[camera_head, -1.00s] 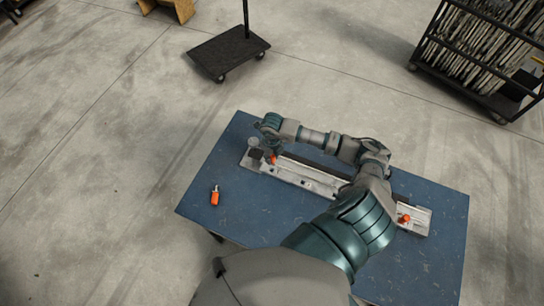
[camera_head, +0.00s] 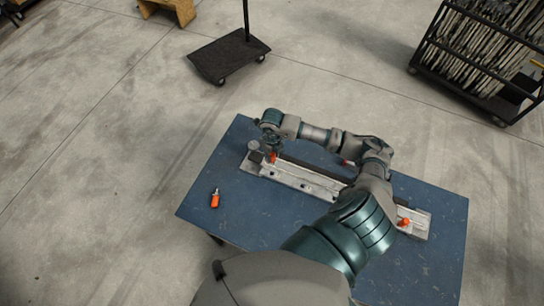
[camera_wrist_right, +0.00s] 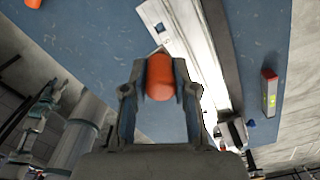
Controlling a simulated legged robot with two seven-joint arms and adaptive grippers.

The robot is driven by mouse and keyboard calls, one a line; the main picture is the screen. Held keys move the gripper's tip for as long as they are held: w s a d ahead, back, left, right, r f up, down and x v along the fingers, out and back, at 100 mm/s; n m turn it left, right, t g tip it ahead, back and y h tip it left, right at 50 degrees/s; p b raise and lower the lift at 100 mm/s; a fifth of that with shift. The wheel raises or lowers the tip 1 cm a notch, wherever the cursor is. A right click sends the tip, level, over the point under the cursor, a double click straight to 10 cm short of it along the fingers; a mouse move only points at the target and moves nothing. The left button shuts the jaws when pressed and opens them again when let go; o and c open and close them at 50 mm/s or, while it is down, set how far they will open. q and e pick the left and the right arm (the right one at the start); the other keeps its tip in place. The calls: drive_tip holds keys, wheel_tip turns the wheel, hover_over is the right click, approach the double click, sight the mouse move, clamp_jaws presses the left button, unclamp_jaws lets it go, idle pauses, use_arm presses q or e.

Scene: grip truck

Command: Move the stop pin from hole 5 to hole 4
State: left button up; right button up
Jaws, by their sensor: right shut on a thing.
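The stop pin (camera_wrist_right: 160,77) has an orange grip, held between the two fingers of my right gripper (camera_wrist_right: 160,88) in the right wrist view. In the head view my right gripper (camera_head: 271,142) is over the left end of the pale fixture rail (camera_head: 313,181), with the orange pin (camera_head: 273,158) below it. I cannot tell whether the pin's tip is in a hole, and the hole numbers are not readable. The fixture also shows in the right wrist view (camera_wrist_right: 182,35). My left gripper is not in view.
Another orange-topped piece (camera_head: 404,222) is at the rail's right end. A loose orange-handled piece (camera_head: 215,199) lies on the blue table (camera_head: 245,215) at left. A small red-and-grey box (camera_wrist_right: 269,92) lies beyond the rail. The table's front left is mostly clear.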

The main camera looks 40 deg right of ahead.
drive_tip(key=shift+r, duration=1.85)
